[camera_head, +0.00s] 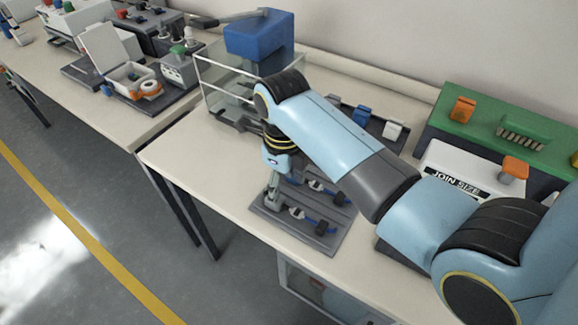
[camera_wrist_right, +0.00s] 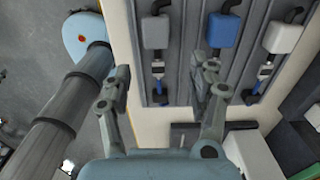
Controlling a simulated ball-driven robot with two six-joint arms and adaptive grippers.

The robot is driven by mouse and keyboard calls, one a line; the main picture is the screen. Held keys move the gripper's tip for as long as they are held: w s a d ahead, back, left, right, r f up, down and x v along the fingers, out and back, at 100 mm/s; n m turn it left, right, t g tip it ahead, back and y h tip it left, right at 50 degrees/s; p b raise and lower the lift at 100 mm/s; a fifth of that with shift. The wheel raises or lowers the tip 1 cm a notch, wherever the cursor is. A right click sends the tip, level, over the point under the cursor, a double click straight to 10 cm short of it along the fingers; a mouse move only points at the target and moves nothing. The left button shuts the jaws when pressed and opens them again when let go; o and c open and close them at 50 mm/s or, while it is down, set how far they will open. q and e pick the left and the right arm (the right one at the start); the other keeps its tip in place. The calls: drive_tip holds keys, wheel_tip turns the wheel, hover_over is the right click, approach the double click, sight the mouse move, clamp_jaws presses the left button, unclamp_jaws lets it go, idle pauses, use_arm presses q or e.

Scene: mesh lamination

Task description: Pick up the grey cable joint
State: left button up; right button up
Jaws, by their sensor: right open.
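My right gripper (camera_head: 271,198) hangs down over the left end of a dark grey tray (camera_head: 325,243) near the table's front edge. In the wrist view my right gripper (camera_wrist_right: 165,72) is open and empty, its fingers spread apart. A grey cable joint (camera_wrist_right: 156,32) lies beyond the fingertips, within the gap between them and apart from both. A blue joint (camera_wrist_right: 222,30) and a white joint (camera_wrist_right: 281,38) lie to its right in the same view. In the head view my arm and gripper hide part of the tray. My left gripper is not in view.
Behind the tray stands a rack with a blue block (camera_head: 361,115) and a white block (camera_head: 393,130). A white "JOIN SIZE" box (camera_head: 450,172) and a green unit (camera_head: 490,122) stand to the right.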

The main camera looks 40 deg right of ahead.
sight(296, 213)
drive_tip(key=shift+w+f, duration=0.15)
drive_tip(key=shift+f, duration=0.25)
drive_tip(key=f, duration=0.4)
drive_tip(key=shift+w+a+f, duration=0.15)
drive_tip(key=shift+w+a, duration=0.15)
drive_tip(key=shift+a, duration=0.1)
drive_tip(key=shift+f, duration=0.25)
drive_tip(key=c, duration=0.4)
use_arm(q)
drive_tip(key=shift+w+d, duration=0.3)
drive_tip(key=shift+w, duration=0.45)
use_arm(e)
clamp_jaws()
